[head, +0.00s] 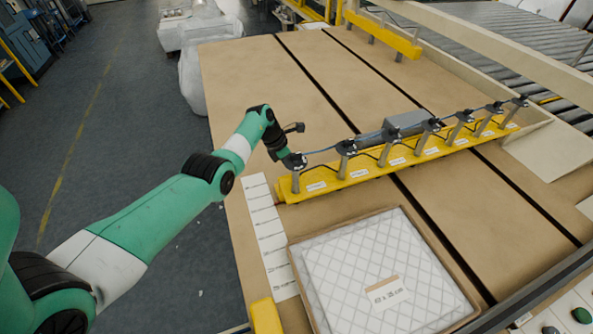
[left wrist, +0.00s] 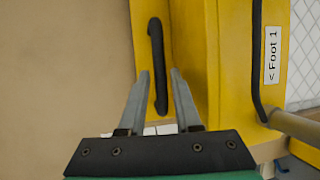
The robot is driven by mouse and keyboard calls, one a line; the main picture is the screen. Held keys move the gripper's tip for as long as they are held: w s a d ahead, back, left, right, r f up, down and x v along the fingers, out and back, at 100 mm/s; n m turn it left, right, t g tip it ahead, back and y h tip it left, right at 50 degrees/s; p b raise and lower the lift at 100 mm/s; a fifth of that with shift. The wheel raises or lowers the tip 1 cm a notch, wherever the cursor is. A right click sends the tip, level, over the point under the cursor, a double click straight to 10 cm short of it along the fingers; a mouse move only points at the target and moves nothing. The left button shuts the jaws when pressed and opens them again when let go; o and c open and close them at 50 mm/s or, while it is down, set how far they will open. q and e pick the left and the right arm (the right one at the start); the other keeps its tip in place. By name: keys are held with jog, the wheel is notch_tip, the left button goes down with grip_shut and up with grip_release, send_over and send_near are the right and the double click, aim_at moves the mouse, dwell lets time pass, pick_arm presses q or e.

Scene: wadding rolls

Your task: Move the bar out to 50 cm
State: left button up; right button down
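The yellow bar (head: 400,160) lies across the brown table, with several upright grey cylinders and labels along it. Its yellow end fills the middle of the left wrist view (left wrist: 195,60), with a black handle (left wrist: 157,60) and a "Foot 1" label. My left gripper (left wrist: 160,75) is open, its two fingers apart on either side of the handle's near end, with gaps to it. In the head view the left arm reaches the bar's left end; its fingertips are hard to make out there. A white scale strip (head: 266,230) runs along the table's left edge. My right gripper is out of view.
A quilted white pad (head: 375,265) with a size label lies in a shallow frame in front of the bar. Dark slots cross the table (head: 250,75). Another yellow bar (head: 385,35) stands at the back.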

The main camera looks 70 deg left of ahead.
pick_arm(q)
jog(key=p+v, duration=0.5)
jog(key=v, duration=0.6)
jog(key=shift+s+r, duration=0.15)
jog(key=shift+r, duration=0.15)
jog(key=shift+a, duration=0.1)
